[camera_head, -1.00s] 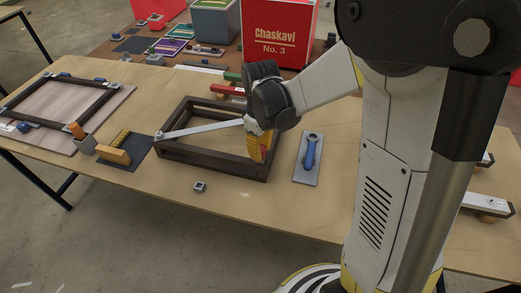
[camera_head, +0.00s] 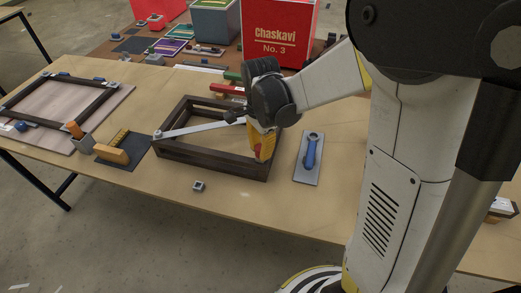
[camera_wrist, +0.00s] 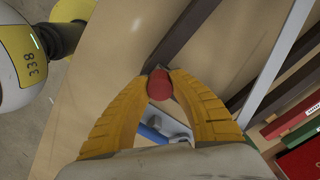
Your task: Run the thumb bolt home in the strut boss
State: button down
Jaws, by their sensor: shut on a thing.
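My gripper (camera_wrist: 160,82) has its yellow fingers shut on a round red head, which I take to be the thumb bolt (camera_wrist: 160,90). In the wrist view the bolt head is beside the end of a dark rail (camera_wrist: 181,38). I cannot tell whether the bolt sits in the strut boss.
A grey plate with a blue handle (camera_head: 311,155) lies just right of the frame. A small grey block (camera_head: 199,186) lies in front. A brush (camera_head: 113,154) is on a dark mat at left. A red box (camera_head: 279,32) stands behind.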

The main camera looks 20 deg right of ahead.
jog(key=m, duration=0.6)
jog(key=shift+m, duration=0.4)
jog(key=m, duration=0.5)
jog(key=c, duration=1.2)
grip_release()
notch_tip(320, 180, up, 12)
jog(key=s+n+t, duration=0.3)
jog(key=s+n, duration=0.3)
jog(key=n, duration=0.7)
jog(key=s+n+t, duration=0.4)
jog(key=s+n, duration=0.2)
jog(key=n, duration=0.8)
jog(key=shift+s+r, duration=0.35)
